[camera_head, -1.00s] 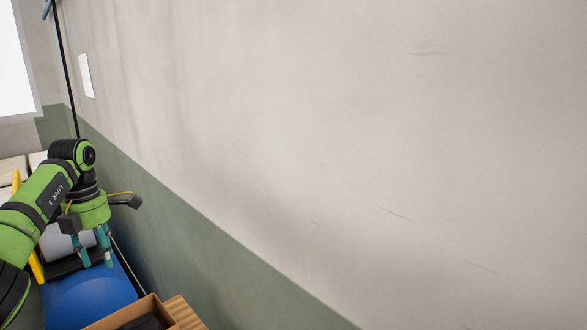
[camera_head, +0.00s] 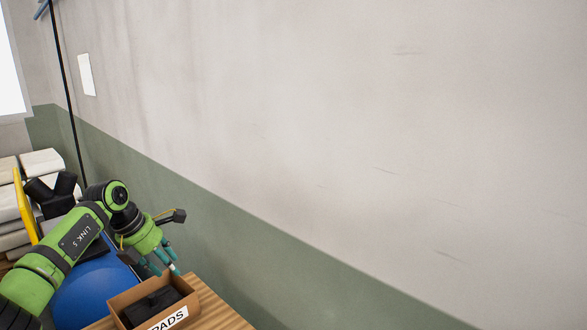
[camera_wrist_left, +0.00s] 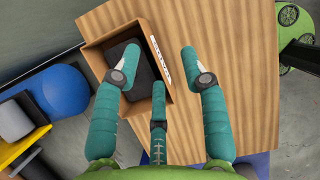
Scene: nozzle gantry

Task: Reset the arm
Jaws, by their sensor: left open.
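My left arm comes in from the left in the head view. My left gripper (camera_head: 166,262) hangs beside the far edge of an open cardboard box (camera_head: 125,298) with a "PADS" label. In the left wrist view the gripper (camera_wrist_left: 158,68) has its teal fingers spread apart with nothing held between them. The fingers point toward the box (camera_wrist_left: 96,60), and the left finger overlaps its near part. A dark pad (camera_wrist_left: 128,68) lies inside the box; it also shows in the head view (camera_head: 152,304). My right gripper is not in view.
The box stands on a wooden table (camera_wrist_left: 232,70). A blue rounded object (camera_head: 88,292), a yellow frame (camera_head: 24,205) and stacked whitish pieces (camera_head: 40,162) are at the left. A plain grey and green wall (camera_head: 350,150) runs behind. The tabletop right of the box is clear.

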